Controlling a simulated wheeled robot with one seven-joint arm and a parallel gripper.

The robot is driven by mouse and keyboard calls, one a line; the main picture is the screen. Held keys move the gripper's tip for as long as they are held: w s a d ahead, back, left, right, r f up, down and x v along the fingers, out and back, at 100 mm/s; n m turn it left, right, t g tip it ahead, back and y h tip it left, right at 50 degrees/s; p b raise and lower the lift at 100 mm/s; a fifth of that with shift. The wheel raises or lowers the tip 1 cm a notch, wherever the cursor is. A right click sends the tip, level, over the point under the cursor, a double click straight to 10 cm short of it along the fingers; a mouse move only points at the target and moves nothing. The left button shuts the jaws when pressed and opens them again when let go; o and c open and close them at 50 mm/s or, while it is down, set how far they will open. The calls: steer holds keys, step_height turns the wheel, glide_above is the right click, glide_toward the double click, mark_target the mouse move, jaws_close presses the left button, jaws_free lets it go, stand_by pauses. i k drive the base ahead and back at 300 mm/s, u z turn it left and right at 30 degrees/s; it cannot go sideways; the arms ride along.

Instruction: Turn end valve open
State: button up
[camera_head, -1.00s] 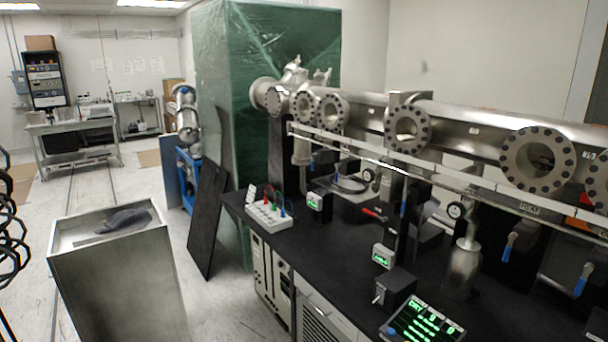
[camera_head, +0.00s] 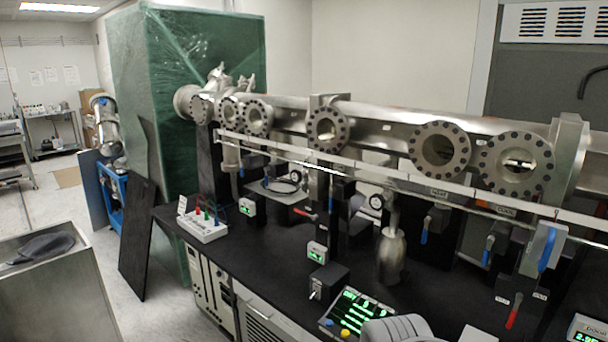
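A long steel vacuum tube with round flanged ports (camera_head: 440,150) runs across the view above a black bench. Several lever valves hang along it. Blue handles show right of centre (camera_head: 425,230), further right (camera_head: 487,252) and, largest, near the tube's right end (camera_head: 547,250). A red handle (camera_head: 514,311) points down at the lower right, and another red handle (camera_head: 304,213) lies near the middle. The small labels are too blurred to tell which is the end valve. A pale grey rounded part at the bottom edge looks like my arm; my gripper's fingers do not show.
The black bench top (camera_head: 262,248) carries a white box with coloured plugs (camera_head: 203,228), small green-lit displays and a control panel (camera_head: 352,312). A metal bin (camera_head: 52,290) stands left.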

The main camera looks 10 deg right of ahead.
mark_target(296, 177)
steer(key=u, duration=0.65)
steer(key=i, duration=0.7)
steer(key=u, duration=1.05)
steer(key=i, duration=1.65)
steer(key=z, duration=0.55)
